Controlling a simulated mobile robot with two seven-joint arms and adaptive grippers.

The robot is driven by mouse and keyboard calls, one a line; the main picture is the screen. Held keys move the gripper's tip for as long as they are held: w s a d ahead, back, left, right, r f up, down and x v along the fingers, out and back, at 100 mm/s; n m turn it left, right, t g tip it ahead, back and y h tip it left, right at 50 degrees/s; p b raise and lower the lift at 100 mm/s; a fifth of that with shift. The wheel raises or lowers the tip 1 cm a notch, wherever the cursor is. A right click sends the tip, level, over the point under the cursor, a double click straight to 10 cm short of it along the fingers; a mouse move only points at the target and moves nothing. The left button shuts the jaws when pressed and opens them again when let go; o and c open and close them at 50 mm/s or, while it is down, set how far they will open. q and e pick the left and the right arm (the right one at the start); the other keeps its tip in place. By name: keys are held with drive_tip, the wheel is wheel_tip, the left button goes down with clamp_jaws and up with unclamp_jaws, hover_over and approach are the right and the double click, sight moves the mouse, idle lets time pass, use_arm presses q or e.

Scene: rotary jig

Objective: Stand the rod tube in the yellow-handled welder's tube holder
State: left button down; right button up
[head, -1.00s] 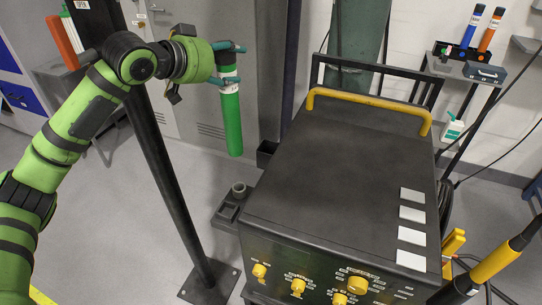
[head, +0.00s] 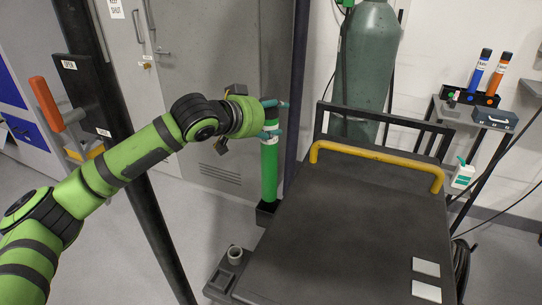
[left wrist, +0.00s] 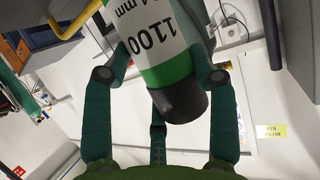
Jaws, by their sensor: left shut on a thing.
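The green rod tube (head: 269,172) hangs upright in my left gripper (head: 277,119), which is shut around its upper part. In the left wrist view the tube (left wrist: 168,66) shows a white label and a black end cap between the fingers. The black tube holder (head: 265,216) is at the left side of the welder (head: 345,235) with the yellow handle (head: 375,156). The tube's lower end meets the holder's mouth in the head view; I cannot tell whether it is inside or just above. My right gripper is not in view.
A dark post (head: 150,215) stands left of the holder, near my left arm. A small grey cup (head: 235,255) sits in a tray beside the welder. A gas cylinder (head: 368,60) stands behind. A shelf (head: 450,113) at right bears blue and orange tubes.

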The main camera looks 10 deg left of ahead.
sight(267, 153)
use_arm(q)
wheel_tip(267, 153, down, 6)
drive_tip(key=shift+f+p, duration=0.1)
drive_tip(key=shift+p, duration=0.35)
drive_tip(key=shift+f+p, duration=0.3)
drive_tip(key=shift+f, duration=1.45)
drive_tip(key=shift+c, duration=1.8)
unclamp_jaws()
drive_tip(key=shift+f, duration=0.2)
drive_tip(key=shift+r, duration=0.1)
drive_tip(key=b+v, duration=0.2)
drive_tip(key=v, duration=1)
drive_tip(key=shift+b, duration=0.4)
drive_tip(key=shift+r, duration=0.1)
